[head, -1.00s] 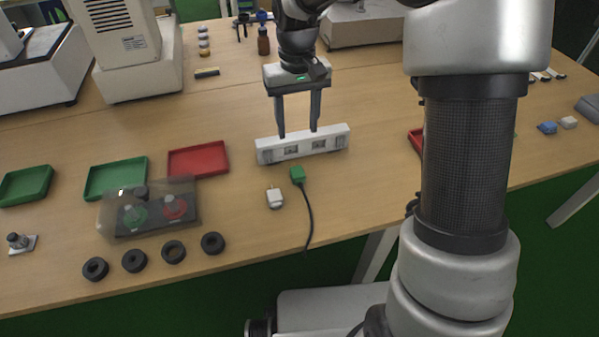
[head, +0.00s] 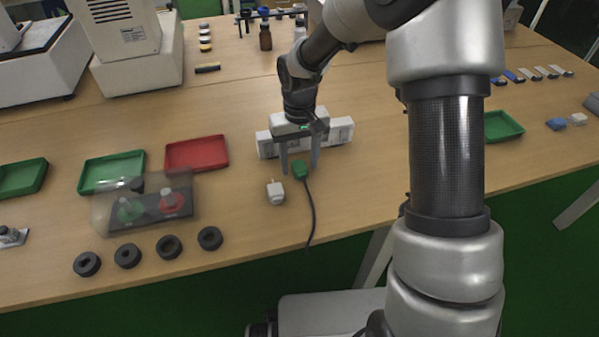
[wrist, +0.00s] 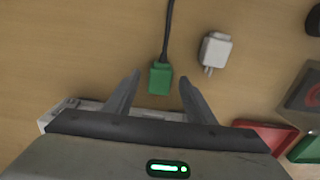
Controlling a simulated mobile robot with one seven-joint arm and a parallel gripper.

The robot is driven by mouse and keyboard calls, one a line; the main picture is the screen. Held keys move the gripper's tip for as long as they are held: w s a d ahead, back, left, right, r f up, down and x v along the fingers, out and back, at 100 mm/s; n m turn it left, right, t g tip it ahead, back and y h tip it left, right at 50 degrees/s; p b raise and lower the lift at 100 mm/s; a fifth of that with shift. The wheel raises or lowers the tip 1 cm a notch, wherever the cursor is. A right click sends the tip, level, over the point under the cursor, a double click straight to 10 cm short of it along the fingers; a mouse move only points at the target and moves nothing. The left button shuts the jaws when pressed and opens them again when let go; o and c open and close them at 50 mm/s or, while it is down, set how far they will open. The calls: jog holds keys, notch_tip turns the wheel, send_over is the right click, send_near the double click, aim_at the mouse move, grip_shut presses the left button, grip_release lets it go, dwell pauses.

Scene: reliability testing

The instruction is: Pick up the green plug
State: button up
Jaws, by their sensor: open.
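The green plug (head: 301,169) with a dark cable lies on the table in front of the white socket strip (head: 342,134). In the wrist view the green plug (wrist: 160,78) sits between the two finger tips, its cable running toward the top edge. My gripper (head: 300,168) is open, with a finger on either side of the plug and nothing held. It also shows in the wrist view (wrist: 158,85). I cannot tell exactly how high the tips are above the table.
A white plug (head: 276,192) lies close to the left of the green one. Red (head: 197,153) and green trays (head: 111,172), a clear-covered switch box (head: 145,205) and several black rings (head: 169,247) are further left. The table in front of the plugs is clear.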

aim_at(299, 166)
jog(key=shift+f, duration=0.55)
jog(key=c, duration=1.2)
notch_tip(299, 166, up, 10)
jog(key=p, duration=0.2)
jog(key=shift+p, duration=0.35)
